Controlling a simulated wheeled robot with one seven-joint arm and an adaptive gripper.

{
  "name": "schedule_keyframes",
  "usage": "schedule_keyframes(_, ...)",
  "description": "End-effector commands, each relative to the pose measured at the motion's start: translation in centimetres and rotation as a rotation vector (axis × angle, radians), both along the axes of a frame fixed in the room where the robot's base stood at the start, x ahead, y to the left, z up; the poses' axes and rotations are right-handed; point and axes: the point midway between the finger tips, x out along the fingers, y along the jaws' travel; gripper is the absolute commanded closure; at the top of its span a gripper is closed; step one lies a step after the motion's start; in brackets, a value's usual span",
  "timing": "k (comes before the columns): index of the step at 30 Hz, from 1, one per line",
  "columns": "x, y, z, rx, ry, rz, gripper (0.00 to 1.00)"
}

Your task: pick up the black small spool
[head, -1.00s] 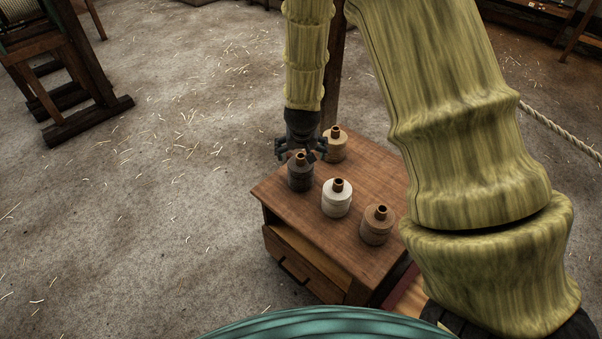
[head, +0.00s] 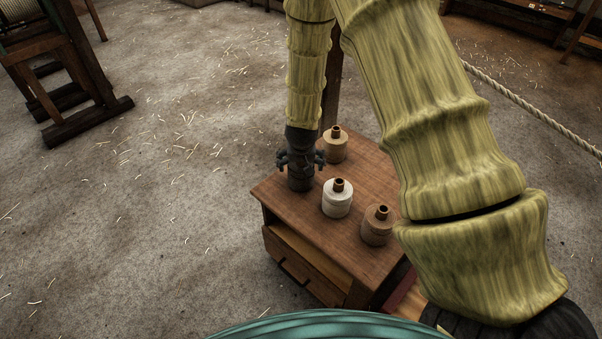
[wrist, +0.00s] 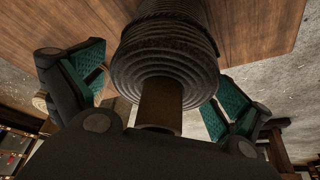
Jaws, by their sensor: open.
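The black small spool (head: 299,182) stands upright near the left edge of the wooden cabinet top (head: 369,186). In the head view its upper part is hidden by my gripper (head: 300,163), which is right above and around it. In the wrist view the ribbed black spool (wrist: 163,70) with its brown neck lies between my two teal-padded fingers (wrist: 160,95). The fingers are spread, with a gap to the spool visible on each side.
A white spool (head: 337,199) stands just right of the black one. A tan spool (head: 334,146) is behind, and a brown spool (head: 377,226) is nearer the front right. A drawer (head: 297,271) is at the cabinet's front. A rope (head: 535,112) stretches at the right.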

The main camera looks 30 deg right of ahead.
Motion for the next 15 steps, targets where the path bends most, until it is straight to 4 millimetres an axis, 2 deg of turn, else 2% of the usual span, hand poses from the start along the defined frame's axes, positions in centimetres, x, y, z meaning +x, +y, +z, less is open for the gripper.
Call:
schedule_keyframes(3, -0.01, 0.0, 0.04, 0.0, 0.0, 0.0, 0.0)
schedule_keyframes(12, -0.01, 0.0, 0.05, 0.0, 0.0, 0.0, 0.55)
schedule_keyframes(15, 0.03, -0.01, 0.09, 0.0, -0.001, 0.0, 0.56)
